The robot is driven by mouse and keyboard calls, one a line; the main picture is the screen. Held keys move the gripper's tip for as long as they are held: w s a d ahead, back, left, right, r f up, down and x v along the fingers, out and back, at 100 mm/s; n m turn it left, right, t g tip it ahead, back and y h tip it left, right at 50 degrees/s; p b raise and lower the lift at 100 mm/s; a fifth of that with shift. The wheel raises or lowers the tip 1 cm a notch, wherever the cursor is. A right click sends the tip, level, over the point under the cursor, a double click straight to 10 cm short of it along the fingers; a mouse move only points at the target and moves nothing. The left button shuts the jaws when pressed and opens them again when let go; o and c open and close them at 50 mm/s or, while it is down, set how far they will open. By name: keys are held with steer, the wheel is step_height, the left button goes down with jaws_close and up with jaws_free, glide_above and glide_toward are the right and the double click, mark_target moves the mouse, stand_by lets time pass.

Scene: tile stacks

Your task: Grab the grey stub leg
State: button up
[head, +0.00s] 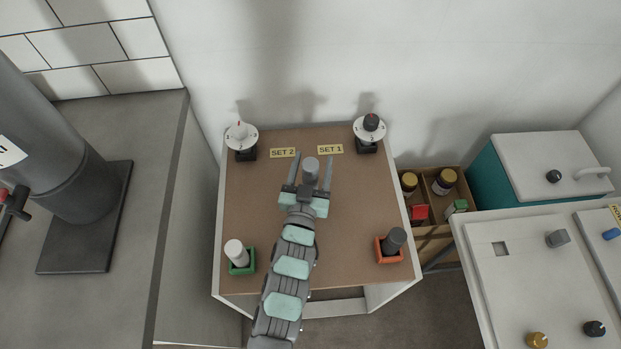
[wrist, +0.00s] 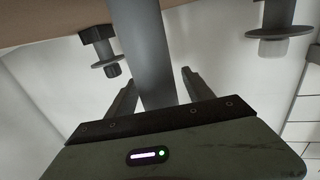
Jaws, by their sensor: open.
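A grey stub leg (head: 311,168), a plain cylinder, stands in the middle of the brown tabletop (head: 340,215). My gripper (head: 314,156) is open, with one finger on each side of the leg. In the wrist view the grey leg (wrist: 150,45) rises between the two spread fingers (wrist: 160,85); its end is hidden behind the gripper body. I see gaps beside the leg, wider on the right in that view. A dark grey stub leg (head: 395,240) stands in an orange tray (head: 389,258) at front right. A white stub leg (head: 236,251) stands in a green tray (head: 242,270) at front left.
Two dial stands are at the table's back corners, left (head: 241,136) and right (head: 369,128). Yellow labels SET 2 (head: 283,153) and SET 1 (head: 330,149) lie between them. A wooden crate (head: 428,178) with jars is at right.

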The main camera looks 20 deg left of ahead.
steer(key=shift+w, duration=0.1)
steer(key=shift+c, duration=0.2)
jaws_close()
stand_by(0.4)
